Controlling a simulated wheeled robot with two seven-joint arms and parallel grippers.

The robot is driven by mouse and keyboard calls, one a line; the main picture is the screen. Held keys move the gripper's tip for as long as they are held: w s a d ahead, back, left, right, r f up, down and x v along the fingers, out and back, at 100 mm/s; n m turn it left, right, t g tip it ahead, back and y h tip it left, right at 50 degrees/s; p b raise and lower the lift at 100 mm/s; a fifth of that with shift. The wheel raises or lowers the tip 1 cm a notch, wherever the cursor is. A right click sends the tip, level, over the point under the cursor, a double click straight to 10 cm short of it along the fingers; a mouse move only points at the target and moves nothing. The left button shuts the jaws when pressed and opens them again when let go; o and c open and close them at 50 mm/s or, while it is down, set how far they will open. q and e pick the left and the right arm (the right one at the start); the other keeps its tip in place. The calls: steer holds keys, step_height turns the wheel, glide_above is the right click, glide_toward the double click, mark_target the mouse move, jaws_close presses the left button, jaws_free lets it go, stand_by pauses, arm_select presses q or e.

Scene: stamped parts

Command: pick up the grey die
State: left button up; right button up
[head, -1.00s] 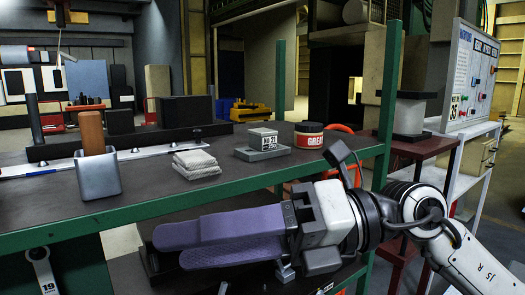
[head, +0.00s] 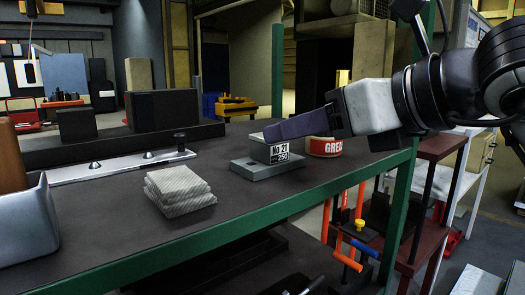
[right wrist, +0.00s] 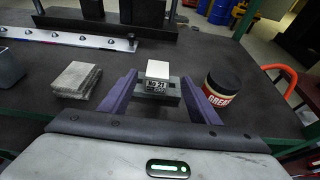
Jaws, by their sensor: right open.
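The grey die (head: 267,167) sits on the bench, a flat grey base with a smaller block on it that bears a "No 21 250" label. In the right wrist view the die (right wrist: 158,70) shows its pale top and label. My right gripper (head: 290,126) is open, with its purple fingers over and partly hiding the die in the head view. In the right wrist view its fingers (right wrist: 160,77) point at the die, one on each side, with gaps. Whether they touch it cannot be told. My left gripper is not in view.
The red grease jar (head: 324,147) stands just right of the die, close to the right finger. A folded cloth stack (head: 180,188) lies to the left. A metal rail (head: 125,163) runs behind. A grey metal cup (head: 25,225) stands far left. The green bench edge (head: 225,228) runs in front.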

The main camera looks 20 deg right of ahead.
mark_target(269, 152)
steer(key=shift+x, duration=0.9)
steer(key=p+x, duration=0.1)
steer(key=x, duration=0.5)
steer(key=shift+s+a+f+p, duration=0.1)
steer(key=shift+a+f+p, duration=0.1)
steer(key=shift+p, duration=0.1)
steer(key=shift+d, duration=0.1)
jaws_close()
steer(key=shift+r, duration=0.3)
